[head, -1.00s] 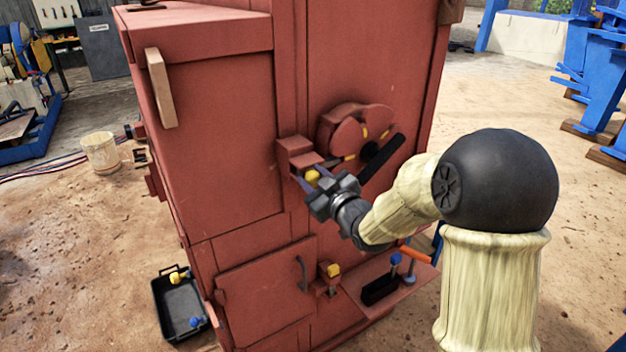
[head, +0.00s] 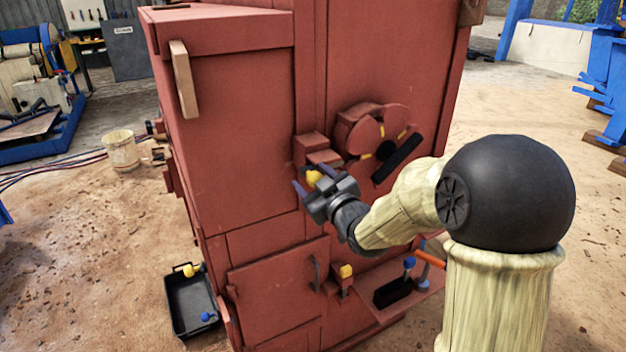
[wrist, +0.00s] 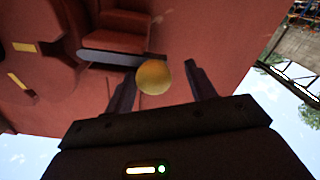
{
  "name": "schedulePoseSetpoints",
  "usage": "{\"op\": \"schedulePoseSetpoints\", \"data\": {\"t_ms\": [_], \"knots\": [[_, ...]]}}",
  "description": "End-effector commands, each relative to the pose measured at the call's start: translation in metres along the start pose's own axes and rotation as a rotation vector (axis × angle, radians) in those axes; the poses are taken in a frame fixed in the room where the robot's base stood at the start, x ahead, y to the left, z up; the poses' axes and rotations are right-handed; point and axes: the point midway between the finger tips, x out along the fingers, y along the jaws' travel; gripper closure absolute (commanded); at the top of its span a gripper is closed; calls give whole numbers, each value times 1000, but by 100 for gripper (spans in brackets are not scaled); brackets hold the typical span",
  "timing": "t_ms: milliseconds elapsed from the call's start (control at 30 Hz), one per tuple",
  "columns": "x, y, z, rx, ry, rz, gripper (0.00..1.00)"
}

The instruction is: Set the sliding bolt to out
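The bolt I take to be the sliding bolt is a red block (head: 312,147) on the front of the red machine, with a round yellow knob (head: 314,177). My gripper (head: 313,181) is at this knob, its two dark fingers open on either side of it. In the wrist view the yellow knob (wrist: 153,77) sits between the fingertips, nearer the left finger, with a gap to the right one. The knob hides part of the bolt behind it, and I cannot tell how far it is slid.
A round red dial cover (head: 385,135) with yellow marks and a black bar is right of the bolt. Below are a smaller yellow knob (head: 346,271), a door handle (head: 315,272) and a shelf (head: 420,289) with tools. A black tray (head: 178,312) lies on the ground at left.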

Motion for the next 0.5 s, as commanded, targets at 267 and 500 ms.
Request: {"op": "schedulePoseSetpoints", "data": {"t_ms": [267,500], "knots": [[-9,0,1,-1,0,2,45],[-45,0,2,-2,0,3,45]]}}
